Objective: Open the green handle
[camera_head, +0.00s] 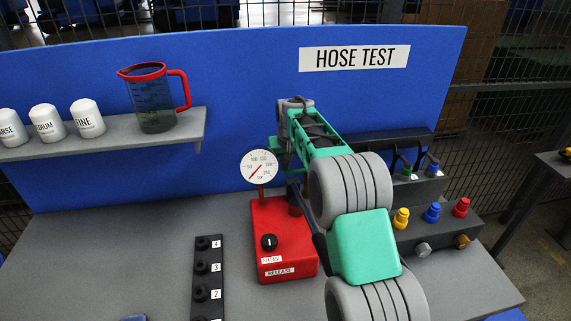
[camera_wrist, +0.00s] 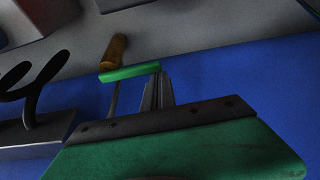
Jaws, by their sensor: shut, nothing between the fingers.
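In the wrist view, a green handle (camera_wrist: 125,73) shows as a short bar in front of the blue panel, close to a brown cylinder (camera_wrist: 114,47). My gripper (camera_wrist: 158,78) is shut and empty. Its fingertips are at the right end of the green bar; I cannot tell whether they touch it. In the head view, my arm hides the gripper's fingers and the area around them. A small green piece (camera_head: 406,169) shows beside a blue one on the grey block at the right; I cannot tell whether it is the same handle.
A red box (camera_head: 283,240) with a gauge (camera_head: 259,167) stands left of my arm. Yellow, blue and red caps (camera_head: 432,213) sit at the right. A shelf (camera_head: 170,137) holds a jug (camera_head: 153,98) and white containers. Black hose (camera_wrist: 38,82) curves near the gripper.

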